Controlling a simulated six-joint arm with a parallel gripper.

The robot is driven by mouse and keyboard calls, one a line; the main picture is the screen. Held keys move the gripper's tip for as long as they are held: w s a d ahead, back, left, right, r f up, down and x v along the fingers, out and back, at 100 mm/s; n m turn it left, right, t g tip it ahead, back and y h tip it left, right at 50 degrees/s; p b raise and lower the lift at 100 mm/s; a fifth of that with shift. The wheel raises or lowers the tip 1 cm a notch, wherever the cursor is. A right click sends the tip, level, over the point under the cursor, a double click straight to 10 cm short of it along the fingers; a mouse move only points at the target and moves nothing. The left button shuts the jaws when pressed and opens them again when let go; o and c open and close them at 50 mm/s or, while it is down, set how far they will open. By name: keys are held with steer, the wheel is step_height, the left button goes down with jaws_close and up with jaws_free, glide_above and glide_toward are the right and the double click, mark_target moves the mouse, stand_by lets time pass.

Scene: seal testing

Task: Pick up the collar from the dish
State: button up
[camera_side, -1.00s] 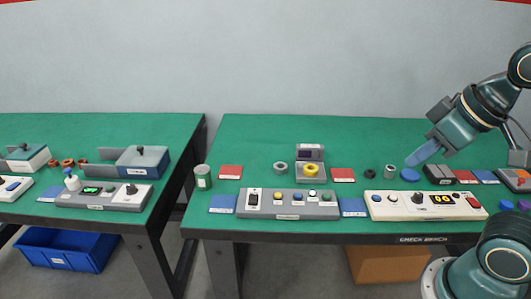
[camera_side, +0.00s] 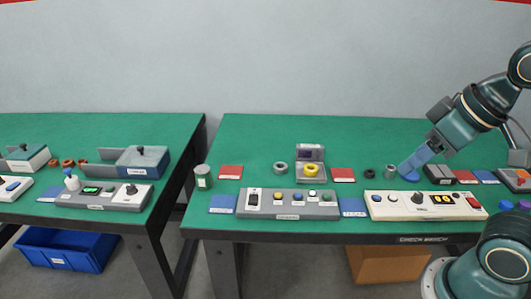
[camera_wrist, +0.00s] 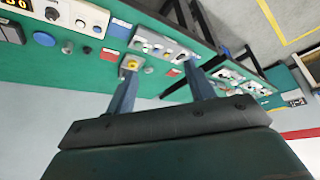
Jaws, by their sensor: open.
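My gripper (camera_side: 404,167) is at the right of the near bench, its blue fingers pointing down and left. In the wrist view my gripper (camera_wrist: 161,68) is open, with nothing between its fingers. A flat blue round piece (camera_side: 411,177), perhaps the dish, lies at the fingertips in the side view; I cannot tell whether they touch. It also shows in the wrist view (camera_wrist: 44,39), with no collar visible on it. Ring-like pieces are a grey cylinder (camera_side: 389,171), a small black ring (camera_side: 370,174), a grey ring (camera_side: 280,168) and a yellow ring (camera_side: 311,170). I cannot tell which is the collar.
The yellow ring is on a grey device (camera_side: 311,154). A white panel (camera_side: 425,206) and a grey button panel (camera_side: 287,205) line the front edge. A dark block (camera_side: 439,174) is right of the blue piece. The back of the green bench is clear.

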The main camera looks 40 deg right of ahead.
steer(key=shift+w, duration=0.1)
steer(key=w+d+n+g+y, duration=0.1)
steer(key=w+d+n, duration=0.25)
steer(key=w, duration=0.75)
steer(key=w+d+n+g+y, duration=0.1)
steer(key=w+d+n, duration=0.25)
steer(key=w, duration=0.75)
steer(key=w+d+f+n+y, duration=0.1)
steer(key=w+d+f+n, duration=0.2)
steer(key=w+d+f, duration=0.2)
steer(key=w+d+f+n+g+y, duration=0.1)
steer(key=w+d+f+n, duration=0.1)
steer(key=w+d+f, duration=0.4)
steer(key=d+f, duration=0.5)
steer(key=f, duration=0.1)
steer(key=shift+d+n+g, duration=0.15)
steer(key=shift+n+g, duration=0.15)
steer(key=shift+n, duration=0.1)
steer(key=shift+w+f, duration=0.1)
steer(key=x, duration=0.8)
steer(key=shift+f, duration=0.2)
